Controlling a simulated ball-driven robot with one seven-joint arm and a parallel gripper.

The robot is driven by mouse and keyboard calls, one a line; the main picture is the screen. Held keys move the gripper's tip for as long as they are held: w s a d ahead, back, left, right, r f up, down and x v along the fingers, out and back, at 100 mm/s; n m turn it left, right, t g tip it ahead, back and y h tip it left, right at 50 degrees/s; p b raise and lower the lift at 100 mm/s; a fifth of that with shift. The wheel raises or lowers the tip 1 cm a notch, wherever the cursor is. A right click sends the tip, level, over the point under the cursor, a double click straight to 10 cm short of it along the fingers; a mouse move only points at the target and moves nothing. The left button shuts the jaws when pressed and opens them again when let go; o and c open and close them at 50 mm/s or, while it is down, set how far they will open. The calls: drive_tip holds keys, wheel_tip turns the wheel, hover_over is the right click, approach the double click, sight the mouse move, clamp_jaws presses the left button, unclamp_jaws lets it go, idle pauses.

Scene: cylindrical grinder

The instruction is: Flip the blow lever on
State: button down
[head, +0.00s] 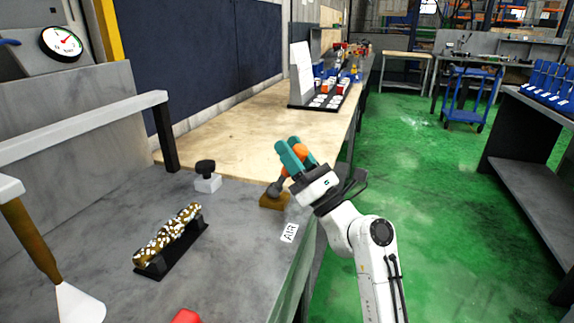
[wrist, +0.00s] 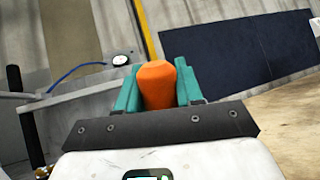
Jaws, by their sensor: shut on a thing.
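The blow lever has an orange handle (head: 300,151) on a dark stem, rising from a brass-coloured base (head: 273,201) at the bench edge. The stem leans up and to the right in the head view. My gripper (head: 292,156) is shut on the orange handle, with its teal fingers on either side. In the wrist view the orange handle (wrist: 157,85) sits between the teal fingers. The stem and base are hidden there. A white label reading AIR (head: 289,233) lies on the bench beside the base.
A grey block with a black knob (head: 206,176) stands left of the lever. A speckled part (head: 168,235) lies in a black holder nearer. A white nozzle (head: 78,303) hangs at the left front. A pressure gauge (head: 61,43) is at upper left. Green floor (head: 440,210) is open at right.

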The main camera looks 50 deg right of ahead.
drive_tip(key=shift+s+d+f+b, duration=0.1)
drive_tip(key=shift+s+f+b, duration=0.1)
drive_tip(key=shift+b, duration=0.25)
drive_tip(key=c, duration=0.8)
unclamp_jaws()
drive_tip(key=b+v, duration=0.3)
drive_tip(key=v, duration=0.7)
drive_tip(key=shift+s+f, duration=0.2)
drive_tip(key=shift+f, duration=0.15)
